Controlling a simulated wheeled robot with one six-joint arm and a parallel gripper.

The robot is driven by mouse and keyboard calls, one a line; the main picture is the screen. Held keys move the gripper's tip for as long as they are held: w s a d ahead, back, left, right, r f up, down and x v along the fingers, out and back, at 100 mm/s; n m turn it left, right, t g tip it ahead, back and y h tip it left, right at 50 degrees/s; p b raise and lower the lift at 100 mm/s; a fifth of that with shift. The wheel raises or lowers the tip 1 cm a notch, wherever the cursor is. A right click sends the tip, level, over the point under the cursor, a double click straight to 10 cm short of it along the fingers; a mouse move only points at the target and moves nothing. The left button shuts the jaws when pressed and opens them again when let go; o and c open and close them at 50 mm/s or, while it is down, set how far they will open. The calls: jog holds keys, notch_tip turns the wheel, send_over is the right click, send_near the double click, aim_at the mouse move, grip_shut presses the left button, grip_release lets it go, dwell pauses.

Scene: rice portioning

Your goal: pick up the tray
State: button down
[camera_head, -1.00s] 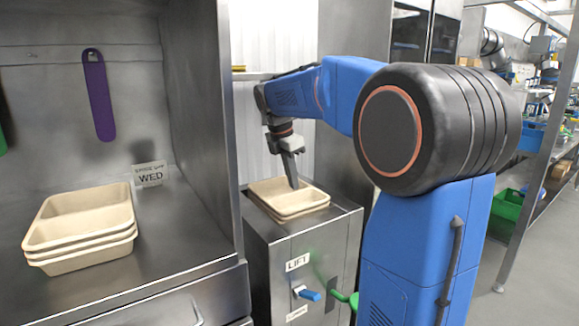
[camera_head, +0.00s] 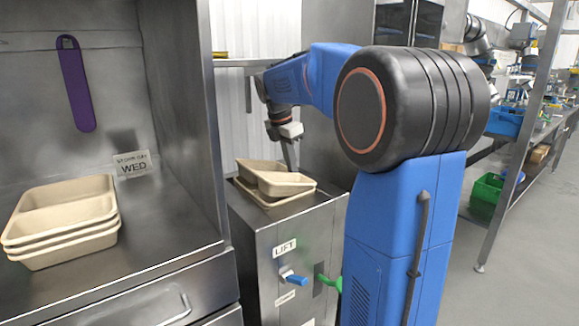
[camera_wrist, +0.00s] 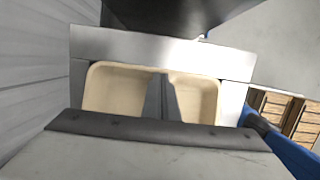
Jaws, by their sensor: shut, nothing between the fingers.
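A beige tray (camera_head: 284,187) sits on top of the steel LIFT stand, on at least one more tray (camera_head: 252,193). The upper tray looks skewed or tilted against the one below. In the wrist view the tray (camera_wrist: 112,90) shows on both sides of the fingers. My gripper (camera_head: 291,166) points down at the tray's far right part, with its tips at or just over it. It is shut and holds nothing; contact with the tray cannot be told. In the wrist view my gripper (camera_wrist: 160,98) hides the tray's middle.
The lift stand (camera_head: 254,240) has a blue lever (camera_head: 294,279) and a green handle (camera_head: 329,282) in front. Stacked beige trays (camera_head: 60,232) sit in the steel bay at left, near a WED card (camera_head: 133,165) and a hanging purple tool (camera_head: 75,85). A bay wall (camera_head: 180,120) stands left of the lift.

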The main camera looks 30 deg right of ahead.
jog(key=d, duration=0.4)
jog(key=shift+w+d, duration=0.1)
jog(key=shift+d, duration=0.2)
dwell(1.0)
jog(key=v, duration=1.7)
send_near(281, 180)
jog(key=x, duration=0.5)
jog(key=shift+f, duration=0.1)
jog(key=d, duration=0.3)
jog(key=shift+w+f, duration=0.1)
jog(key=shift+f, duration=0.3)
jog(key=shift+d, duration=0.65)
jog(key=shift+d, duration=0.1)
